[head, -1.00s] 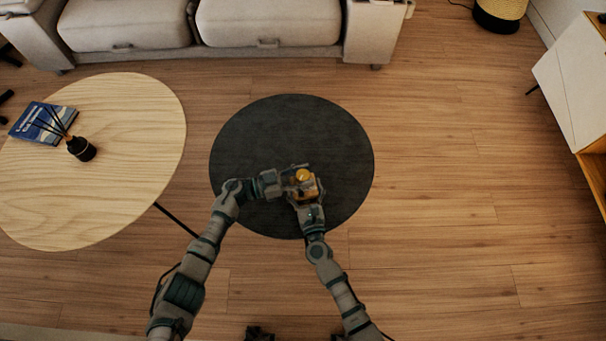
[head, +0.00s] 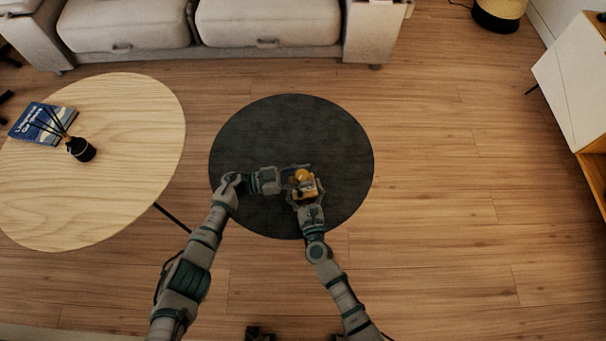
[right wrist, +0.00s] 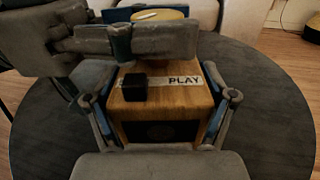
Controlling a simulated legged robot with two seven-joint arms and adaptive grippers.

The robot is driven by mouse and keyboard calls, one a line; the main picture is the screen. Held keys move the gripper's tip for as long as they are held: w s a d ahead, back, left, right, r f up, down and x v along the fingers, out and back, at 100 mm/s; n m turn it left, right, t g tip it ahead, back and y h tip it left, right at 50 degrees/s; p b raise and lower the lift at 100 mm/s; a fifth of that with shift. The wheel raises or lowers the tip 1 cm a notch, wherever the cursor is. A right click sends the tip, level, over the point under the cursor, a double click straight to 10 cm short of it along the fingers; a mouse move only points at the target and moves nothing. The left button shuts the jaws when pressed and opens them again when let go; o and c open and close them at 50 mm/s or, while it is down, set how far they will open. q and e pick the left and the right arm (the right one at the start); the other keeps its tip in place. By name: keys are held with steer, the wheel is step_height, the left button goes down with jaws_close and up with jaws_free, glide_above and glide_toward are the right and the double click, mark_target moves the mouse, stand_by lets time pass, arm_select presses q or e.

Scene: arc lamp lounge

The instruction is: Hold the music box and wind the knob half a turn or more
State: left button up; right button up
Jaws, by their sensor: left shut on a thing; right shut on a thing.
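The music box (head: 311,186) is a small wooden box, held above the dark round surface. In the right wrist view the box (right wrist: 165,97) shows a "PLAY" label and a black square piece on top. My right gripper (right wrist: 160,112) has one finger on each side of the box and is shut on it. The yellow knob (head: 302,174) is on top; its pale yellow disc (right wrist: 158,15) also shows at the far side in the right wrist view. My left gripper (head: 297,177) comes in from the left, shut with its fingers on either side of the knob. Its near finger hides the knob's lower part.
A dark round surface (head: 260,125) lies below the grippers. An oval wooden table (head: 110,195) at left carries a blue book (head: 38,122) and a black reed diffuser (head: 81,149). A grey sofa (head: 260,25) stands behind. Open wood floor (head: 450,200) lies to the right.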

arm_select(q)
steer(key=shift+w+a+f+t, duration=0.1)
steer(key=shift+w+a+t, duration=0.2)
steer(key=shift+a, duration=0.1)
steer(key=o, duration=1.2)
steer(key=shift+c, duration=0.2)
steer(key=shift+s+d, duration=0.1)
steer(key=shift+s, duration=0.05)
steer(key=s+a, duration=0.2)
steer(key=a, duration=1)
steer(key=shift+d+f, duration=0.1)
